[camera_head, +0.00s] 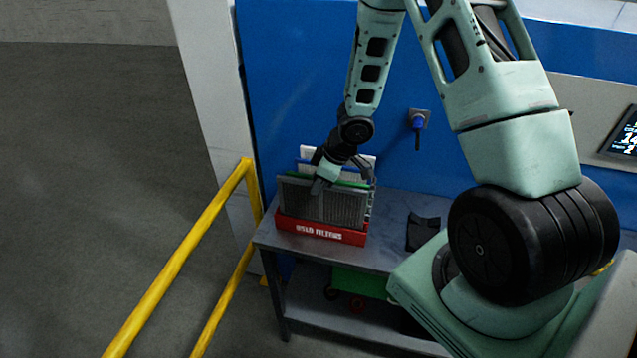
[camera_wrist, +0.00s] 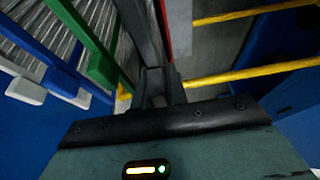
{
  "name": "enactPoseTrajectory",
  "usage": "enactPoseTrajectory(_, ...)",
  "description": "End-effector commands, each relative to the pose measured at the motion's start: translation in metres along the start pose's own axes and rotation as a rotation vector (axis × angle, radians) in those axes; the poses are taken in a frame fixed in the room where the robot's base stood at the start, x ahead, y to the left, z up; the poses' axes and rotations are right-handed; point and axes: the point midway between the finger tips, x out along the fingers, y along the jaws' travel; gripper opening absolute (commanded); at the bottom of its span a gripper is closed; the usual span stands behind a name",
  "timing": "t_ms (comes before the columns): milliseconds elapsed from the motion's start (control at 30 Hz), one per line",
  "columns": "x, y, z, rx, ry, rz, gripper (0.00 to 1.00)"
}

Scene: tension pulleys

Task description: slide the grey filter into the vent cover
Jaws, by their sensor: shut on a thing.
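The grey filter (camera_head: 342,208) stands upright at the front of a red box (camera_head: 290,226) labelled as holding used filters. My gripper (camera_head: 320,184) reaches down from above and is shut on the filter's top edge. In the wrist view, my gripper (camera_wrist: 160,88) has its fingers closed on the grey frame (camera_wrist: 138,30). The filter's lower edge is hidden by the box front. I cannot make out the vent cover in either view.
Green-framed (camera_wrist: 82,28), blue-framed (camera_wrist: 40,55) and white-edged filters stand close behind the grey one. The box is on a grey table (camera_head: 390,255) against a blue wall (camera_head: 300,90). A yellow rail (camera_head: 180,258) runs at the left. A black object (camera_head: 422,231) lies right of the box.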

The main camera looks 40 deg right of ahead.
Motion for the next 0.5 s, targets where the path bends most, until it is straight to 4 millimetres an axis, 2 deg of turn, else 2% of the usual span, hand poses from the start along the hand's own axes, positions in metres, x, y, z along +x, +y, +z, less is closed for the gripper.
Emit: enactPoseTrajectory(500, -0.021, 0.0, -0.009, 0.0, 0.0, 0.0, 0.0)
